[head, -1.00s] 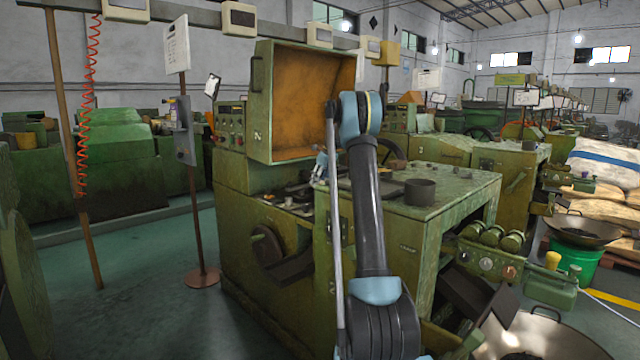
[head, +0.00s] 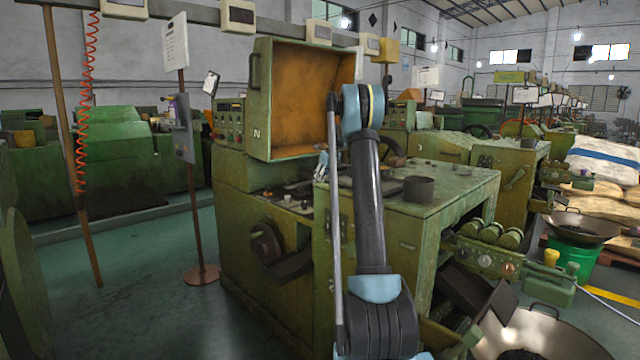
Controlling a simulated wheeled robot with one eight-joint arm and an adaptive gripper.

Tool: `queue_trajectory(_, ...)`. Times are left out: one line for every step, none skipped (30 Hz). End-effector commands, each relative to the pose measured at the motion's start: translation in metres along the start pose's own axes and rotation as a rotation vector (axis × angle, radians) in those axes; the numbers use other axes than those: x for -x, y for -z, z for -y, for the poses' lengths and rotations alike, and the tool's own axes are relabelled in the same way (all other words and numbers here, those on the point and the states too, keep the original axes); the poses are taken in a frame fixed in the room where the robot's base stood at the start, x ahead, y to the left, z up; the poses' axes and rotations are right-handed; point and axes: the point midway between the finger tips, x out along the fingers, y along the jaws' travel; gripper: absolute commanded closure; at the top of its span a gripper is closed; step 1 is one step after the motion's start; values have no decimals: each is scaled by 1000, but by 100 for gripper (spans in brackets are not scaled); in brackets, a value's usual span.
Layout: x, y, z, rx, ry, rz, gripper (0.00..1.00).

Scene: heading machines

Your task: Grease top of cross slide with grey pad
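The green heading machine (head: 232,210) stands in the middle with its large hinged cover (head: 262,100) raised, showing an orange inside. Below the cover is the machine's open work area (head: 290,203), with small metal parts too small to tell apart. I cannot pick out the cross slide or the grey pad for sure. My arm rises in front of the machine and hides part of this area. A small pale blue and grey part, which looks like my gripper (head: 321,165), shows left of my arm, above the work area. Its fingers and anything in them are too small to make out.
A dark round cup (head: 419,189) stands on the machine's green top (head: 455,190) at right. A wide metal pan (head: 540,335) is at lower right, and another pan (head: 580,229) sits over a green bucket (head: 572,262). A sign stand (head: 193,215) is at left, with open floor around it.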

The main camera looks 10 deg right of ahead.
Motion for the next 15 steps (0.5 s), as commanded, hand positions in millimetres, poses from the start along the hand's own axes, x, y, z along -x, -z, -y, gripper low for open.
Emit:
queue_trajectory(2,4,0,-1,0,0,70)
queue_trajectory(3,6,1,-1,0,0,70)
queue_trajectory(4,7,1,-1,0,0,70)
queue_trajectory(4,8,0,-1,0,0,70)
queue_trajectory(4,9,0,-1,0,0,70)
queue_trajectory(5,10,0,-1,0,0,70)
queue_trajectory(5,10,0,-1,0,0,70)
queue_trajectory(5,11,0,-1,0,0,70)
queue_trajectory(5,12,0,-1,0,0,70)
queue_trajectory(6,13,0,-1,0,0,70)
queue_trajectory(6,14,0,-2,0,0,70)
queue_trajectory(7,16,0,-2,0,0,70)
queue_trajectory(8,18,0,-2,1,0,70)
queue_trajectory(8,20,0,-2,1,0,70)
queue_trajectory(9,23,0,-2,1,0,70)
